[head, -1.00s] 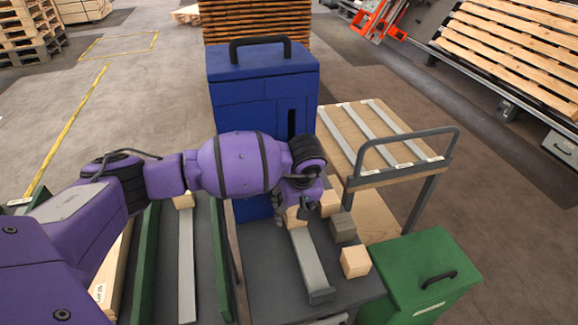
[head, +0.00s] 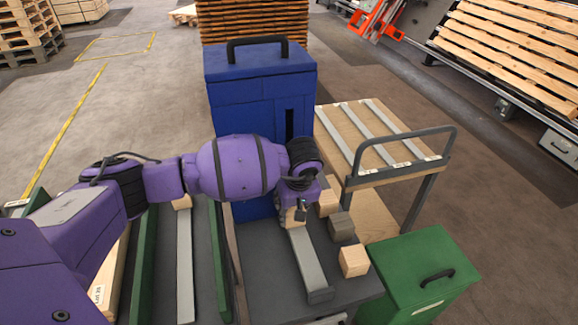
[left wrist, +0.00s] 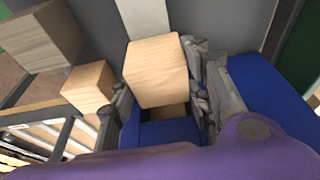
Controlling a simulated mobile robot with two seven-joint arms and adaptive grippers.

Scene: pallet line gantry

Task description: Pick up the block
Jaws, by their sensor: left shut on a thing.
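My left gripper (head: 291,214) is at the far end of the dark worktop, shut on a light wooden block (head: 291,218). In the left wrist view, the block (left wrist: 157,70) sits between the two fingers (left wrist: 160,105), and its broad pale face shows. My wrist and fingers partly cover it in the head view. I cannot tell whether it is clear of the surface below it. My right gripper is not in view.
Nearby are another light block (head: 328,202), a grey-brown block (head: 341,227) and a light block (head: 353,261). A grey strip (head: 308,262) runs along the worktop (head: 265,270). A blue cabinet (head: 258,95), a cart (head: 385,140) and a green bin (head: 425,275) stand around.

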